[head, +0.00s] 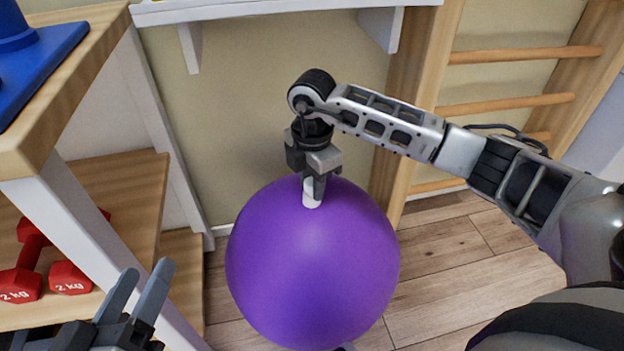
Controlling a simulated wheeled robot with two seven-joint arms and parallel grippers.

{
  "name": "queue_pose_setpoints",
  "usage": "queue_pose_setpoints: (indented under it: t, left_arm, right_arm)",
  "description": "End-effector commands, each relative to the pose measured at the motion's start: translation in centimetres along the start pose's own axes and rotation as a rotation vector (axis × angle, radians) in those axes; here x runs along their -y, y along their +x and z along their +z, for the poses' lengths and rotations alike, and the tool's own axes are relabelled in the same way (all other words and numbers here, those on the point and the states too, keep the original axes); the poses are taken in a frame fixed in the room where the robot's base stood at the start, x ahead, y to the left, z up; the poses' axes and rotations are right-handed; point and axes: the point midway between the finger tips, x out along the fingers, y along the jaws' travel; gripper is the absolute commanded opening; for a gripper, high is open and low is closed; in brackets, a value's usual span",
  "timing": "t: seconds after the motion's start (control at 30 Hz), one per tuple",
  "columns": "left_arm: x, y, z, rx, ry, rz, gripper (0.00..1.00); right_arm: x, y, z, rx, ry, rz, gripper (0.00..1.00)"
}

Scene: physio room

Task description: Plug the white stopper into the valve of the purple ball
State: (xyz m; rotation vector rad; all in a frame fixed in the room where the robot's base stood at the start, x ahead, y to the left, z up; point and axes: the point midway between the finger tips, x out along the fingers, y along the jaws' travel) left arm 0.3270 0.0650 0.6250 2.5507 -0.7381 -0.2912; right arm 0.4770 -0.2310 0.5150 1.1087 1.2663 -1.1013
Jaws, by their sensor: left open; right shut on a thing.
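The large purple ball (310,265) is in the middle of the head view, above or on the wooden floor; its underside is mostly out of sight. My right gripper (315,192) points down at the top of the ball and is shut on the white stopper (312,199). The stopper's lower end is at the ball's upper surface; I cannot tell whether it touches or sits in the valve. The valve itself is hidden. My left gripper (140,290) is open and empty at the lower left, apart from the ball.
A wooden shelf unit (105,200) stands at the left, with red dumbbells (32,260) on a lower shelf and a blue mat (40,65) on top. Wooden wall bars (520,105) are at the back right. A white wall shelf (280,12) is above. Bare floor (450,260) lies right of the ball.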

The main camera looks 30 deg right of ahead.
Motion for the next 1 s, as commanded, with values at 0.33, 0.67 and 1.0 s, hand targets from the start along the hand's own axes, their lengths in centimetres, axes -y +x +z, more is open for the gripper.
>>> queue_pose_setpoints:
  t: [0.33, 0.67, 1.0]
  left_arm:
    - [0.0, 0.0, 0.0, -0.004, 0.000, 0.002, 0.52]
    - [0.3, 0.1, 0.7, 0.011, -0.001, -0.003, 0.52]
    - [0.4, 0.1, 0.9, 0.015, 0.001, -0.004, 0.52]
  right_arm:
    - [0.0, 0.5, 0.0, 0.000, -0.001, 0.000, 0.08]
    - [0.0, 0.7, 0.0, 0.000, -0.001, -0.001, 0.08]
    - [0.1, 1.4, 0.0, 0.001, -0.001, -0.003, 0.08]
